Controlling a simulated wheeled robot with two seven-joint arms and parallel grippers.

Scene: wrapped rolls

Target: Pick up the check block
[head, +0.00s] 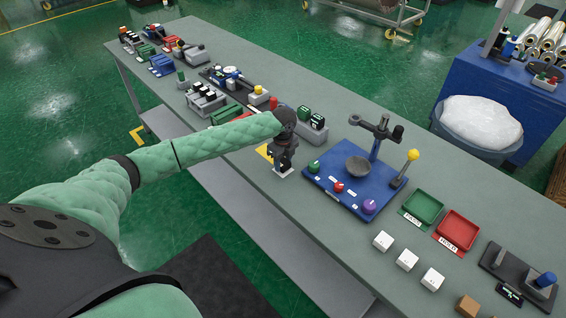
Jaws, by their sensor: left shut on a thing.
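My left gripper (284,165) is dark and points down at the table, left of the blue fixture. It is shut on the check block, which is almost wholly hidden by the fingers. A small pale patch shows under the fingertips, and I cannot tell whether it is the block or a mark on the table. A yellow corner mark lies on the table just left of the gripper. My right gripper is not in view.
The blue fixture (340,193) with a dark bowl, post and yellow-knobbed lever stands close right of the gripper. Green (422,208) and red (457,231) trays, white blocks (407,260) and a tan block (467,305) lie further right. Several parts crowd the table behind.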

